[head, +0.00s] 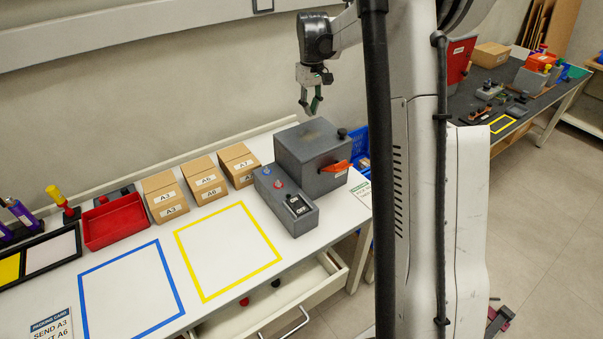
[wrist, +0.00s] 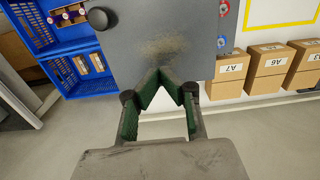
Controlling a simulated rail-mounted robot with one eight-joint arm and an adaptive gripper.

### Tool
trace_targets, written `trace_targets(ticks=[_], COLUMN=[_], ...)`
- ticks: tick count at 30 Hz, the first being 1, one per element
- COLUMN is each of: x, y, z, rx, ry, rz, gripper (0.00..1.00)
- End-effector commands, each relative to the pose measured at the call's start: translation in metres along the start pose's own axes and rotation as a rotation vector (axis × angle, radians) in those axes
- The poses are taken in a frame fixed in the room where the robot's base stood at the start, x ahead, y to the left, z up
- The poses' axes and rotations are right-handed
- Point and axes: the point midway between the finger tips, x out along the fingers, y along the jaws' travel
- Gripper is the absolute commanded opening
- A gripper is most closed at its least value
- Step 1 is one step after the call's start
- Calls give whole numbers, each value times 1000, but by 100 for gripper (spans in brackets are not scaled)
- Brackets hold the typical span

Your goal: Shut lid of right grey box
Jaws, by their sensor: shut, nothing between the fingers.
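The right grey box (head: 303,152) stands at the right end of the white table. Its scuffed grey top (wrist: 165,38) lies flat over the box, with no gap that I can make out. A black knob (head: 342,132) sits at the top's right edge and also shows in the wrist view (wrist: 98,18). An orange lever (head: 336,166) is on the box's side. My gripper (head: 314,108) is shut and empty, above the box and apart from it. In the wrist view, my fingertips (wrist: 161,78) overlap the edge of the grey top.
A lower grey control box (head: 287,205) with red and blue buttons adjoins the grey box. Cardboard boxes (head: 205,180), a red tray (head: 115,221) and yellow (head: 228,250) and blue (head: 130,295) outlines lie to the left. Blue crates (wrist: 75,45) are beside the grey box.

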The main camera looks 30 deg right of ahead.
Motion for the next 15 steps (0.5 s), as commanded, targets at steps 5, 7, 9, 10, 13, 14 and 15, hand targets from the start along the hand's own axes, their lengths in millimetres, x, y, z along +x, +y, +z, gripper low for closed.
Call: trace_targets(ticks=[5, 7, 9, 10, 13, 14, 15], x=[-22, -29, -36, -39, -49, -52, -56], y=[0, 0, 0, 0, 0, 0, 0], z=[0, 0, 0, 0, 0, 0, 0], rx=[0, 0, 0, 0, 0, 0, 0], ry=[0, 0, 0, 0, 0, 0, 0], rz=[0, 0, 0, 0, 0, 0, 0], gripper=[0, 0, 0, 0, 0, 0, 0])
